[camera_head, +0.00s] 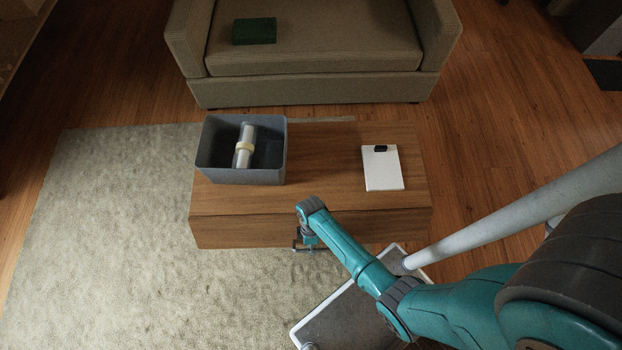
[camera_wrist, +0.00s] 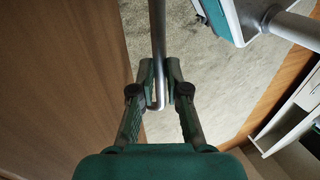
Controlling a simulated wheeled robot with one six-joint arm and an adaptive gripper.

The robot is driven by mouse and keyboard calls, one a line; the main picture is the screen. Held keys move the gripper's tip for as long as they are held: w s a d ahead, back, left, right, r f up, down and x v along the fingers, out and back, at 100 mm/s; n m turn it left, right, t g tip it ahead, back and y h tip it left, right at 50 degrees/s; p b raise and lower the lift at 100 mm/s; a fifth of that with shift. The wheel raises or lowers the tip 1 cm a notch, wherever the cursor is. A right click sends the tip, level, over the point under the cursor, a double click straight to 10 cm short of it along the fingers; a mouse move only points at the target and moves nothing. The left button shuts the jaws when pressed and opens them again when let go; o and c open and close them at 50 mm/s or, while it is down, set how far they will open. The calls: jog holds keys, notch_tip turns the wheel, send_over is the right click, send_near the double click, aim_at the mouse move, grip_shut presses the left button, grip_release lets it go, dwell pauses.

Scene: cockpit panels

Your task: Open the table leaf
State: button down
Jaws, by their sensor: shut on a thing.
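The wooden table (camera_head: 330,165) stands in the middle of the head view. Its front wooden panel (camera_head: 245,231), which looks like the leaf, shows below a dark seam along the top's front edge. My gripper (camera_head: 305,245) is at the middle of this panel. In the wrist view my gripper (camera_wrist: 159,78) is shut on a metal bar handle (camera_wrist: 158,30), with a finger on either side. A wooden surface (camera_wrist: 60,80) fills the left of that view. In the head view my arm and gripper hide the handle and part of the panel.
A sofa (camera_head: 315,85) with a green item (camera_head: 254,31) stands behind. Carpet (camera_head: 110,230) is clear at front left.

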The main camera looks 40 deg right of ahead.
jog(key=shift+s+a+r+g+y, duration=0.1)
jog(key=shift+r+g+y, duration=0.1)
jog(key=shift+r+g, duration=0.15)
jog(key=shift+s+a+r+g+y, duration=0.1)
jog(key=shift+r+g+y, duration=0.15)
jog(key=shift+r, duration=0.1)
jog(key=c, duration=1.2)
grip_release()
jog(key=v, duration=1.2)
jog(key=shift+d, duration=0.1)
